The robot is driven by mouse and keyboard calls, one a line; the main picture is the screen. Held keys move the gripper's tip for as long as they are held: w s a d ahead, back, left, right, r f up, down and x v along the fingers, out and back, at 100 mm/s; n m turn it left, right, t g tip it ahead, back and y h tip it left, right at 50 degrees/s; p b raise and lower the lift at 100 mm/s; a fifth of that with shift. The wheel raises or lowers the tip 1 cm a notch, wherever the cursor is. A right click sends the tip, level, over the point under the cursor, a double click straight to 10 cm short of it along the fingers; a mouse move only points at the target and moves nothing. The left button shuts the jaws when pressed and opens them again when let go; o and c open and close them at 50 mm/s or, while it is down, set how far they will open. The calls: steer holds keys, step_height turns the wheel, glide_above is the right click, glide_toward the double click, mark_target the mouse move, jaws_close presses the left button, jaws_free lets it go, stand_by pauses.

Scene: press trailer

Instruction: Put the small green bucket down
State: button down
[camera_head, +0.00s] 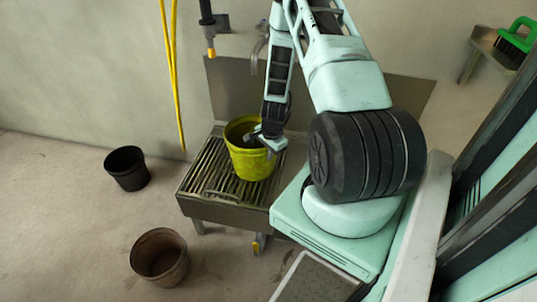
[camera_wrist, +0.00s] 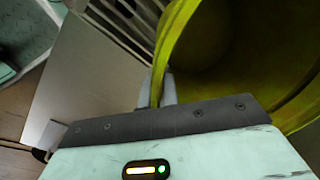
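The small bucket (camera_head: 252,165) is yellow-green and stands upright on, or just above, the slatted metal grate (camera_head: 212,172); a gap under it cannot be made out. My gripper (camera_head: 268,142) is at the right side of its rim. In the wrist view the two grey fingers (camera_wrist: 158,90) are close together with the bucket's wall (camera_wrist: 168,45) between them, so my gripper is shut on the rim. The wrist view looks partly into the bucket's dark inside, which seems empty.
A black bucket (camera_head: 127,169) and a brown bucket (camera_head: 160,257) stand on the floor at left. A yellow hose (camera_head: 173,75) hangs on the wall beside a spray nozzle (camera_head: 209,35). A tap (camera_head: 258,50) is behind the grate. A green brush (camera_head: 516,38) lies at upper right.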

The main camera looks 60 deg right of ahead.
steer(key=shift+f, duration=0.15)
steer(key=c, duration=1.7)
jaws_free()
